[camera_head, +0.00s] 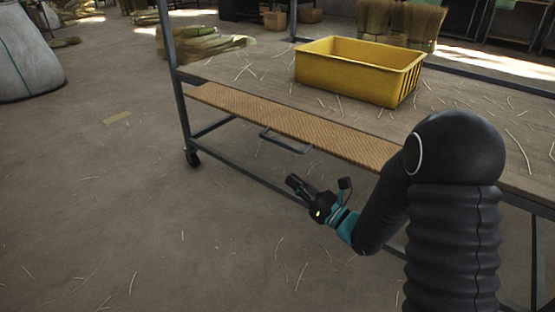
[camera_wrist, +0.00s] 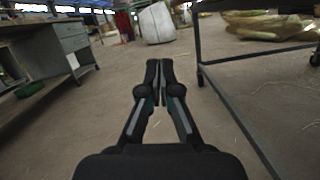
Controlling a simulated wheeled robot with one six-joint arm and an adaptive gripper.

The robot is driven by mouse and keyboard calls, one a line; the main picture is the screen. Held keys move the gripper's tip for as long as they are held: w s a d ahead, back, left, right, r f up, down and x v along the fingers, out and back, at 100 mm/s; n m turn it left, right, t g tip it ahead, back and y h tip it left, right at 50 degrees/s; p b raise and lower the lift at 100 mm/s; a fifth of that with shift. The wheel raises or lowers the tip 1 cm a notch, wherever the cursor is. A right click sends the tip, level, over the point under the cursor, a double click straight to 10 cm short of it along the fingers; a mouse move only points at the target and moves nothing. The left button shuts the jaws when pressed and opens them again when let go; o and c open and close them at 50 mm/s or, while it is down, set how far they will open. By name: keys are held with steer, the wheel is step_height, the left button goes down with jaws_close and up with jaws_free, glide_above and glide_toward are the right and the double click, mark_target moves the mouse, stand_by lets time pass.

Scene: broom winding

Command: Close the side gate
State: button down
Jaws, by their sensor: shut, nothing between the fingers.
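The side gate (camera_head: 290,122) is a long tan woven panel with a dark edge along the near side of a wheeled cart in the head view. It lies low and tilted outward beside the cart's deck, not standing upright. A dark bar handle (camera_head: 285,146) sticks out from its outer edge. My gripper (camera_head: 292,180) is below the handle, apart from it, pointing left. Its fingers also show in the wrist view (camera_wrist: 159,65), together and empty. The gate and handle cannot be made out in the wrist view.
A yellow crate (camera_head: 358,70) stands on the straw-strewn cart deck. The cart has a tall corner post (camera_head: 172,60) and a lower rail (camera_head: 240,172). A white sack (camera_head: 25,55) stands far left. A workbench (camera_wrist: 45,50) shows in the wrist view.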

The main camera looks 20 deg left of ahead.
steer(key=w+a+r, duration=0.4)
steer(key=a+r, duration=0.2)
steer(key=a, duration=0.2)
steer(key=shift+w+a+r, duration=0.15)
steer(key=shift+w, duration=0.1)
stand_by(0.4)
